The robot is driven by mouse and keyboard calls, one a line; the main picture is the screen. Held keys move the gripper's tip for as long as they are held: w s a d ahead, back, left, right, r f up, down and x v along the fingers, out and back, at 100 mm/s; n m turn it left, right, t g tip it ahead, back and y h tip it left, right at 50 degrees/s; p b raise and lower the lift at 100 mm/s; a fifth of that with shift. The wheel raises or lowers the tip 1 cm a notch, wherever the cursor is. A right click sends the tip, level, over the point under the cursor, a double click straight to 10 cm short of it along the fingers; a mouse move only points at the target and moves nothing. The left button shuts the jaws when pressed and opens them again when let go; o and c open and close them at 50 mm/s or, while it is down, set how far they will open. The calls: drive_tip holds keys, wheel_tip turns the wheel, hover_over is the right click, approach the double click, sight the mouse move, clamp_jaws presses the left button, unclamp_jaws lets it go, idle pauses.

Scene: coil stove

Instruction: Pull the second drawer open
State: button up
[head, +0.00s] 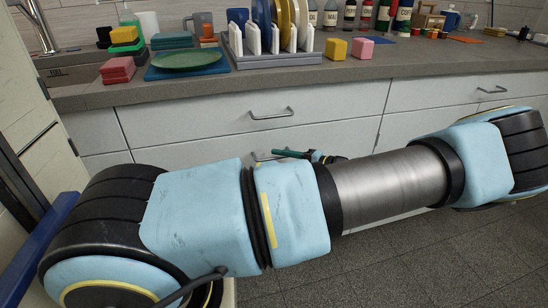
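The top drawer (215,121) is a light grey front under the counter with a metal bar handle (271,114). The second drawer (345,137) is the front directly below it; it looks flush with the cabinet, and my arm hides most of it. A small part of its handle (260,155) shows just above my arm. My gripper (292,153) is mostly hidden behind my arm, in front of the second drawer and close to that handle. One dark green finger part shows, pointing left. I cannot tell whether it touches the handle or how far its fingers are apart.
The countertop (200,88) above holds a dish rack (270,60), a green plate (187,60), sponges (118,70), bottles and mugs. A sink (75,75) is at the left. Another drawer (440,92) is to the right. Tiled floor (400,265) is open at the lower right.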

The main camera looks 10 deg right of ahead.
drive_tip(key=shift+x, duration=1.2)
clamp_jaws()
idle(0.6)
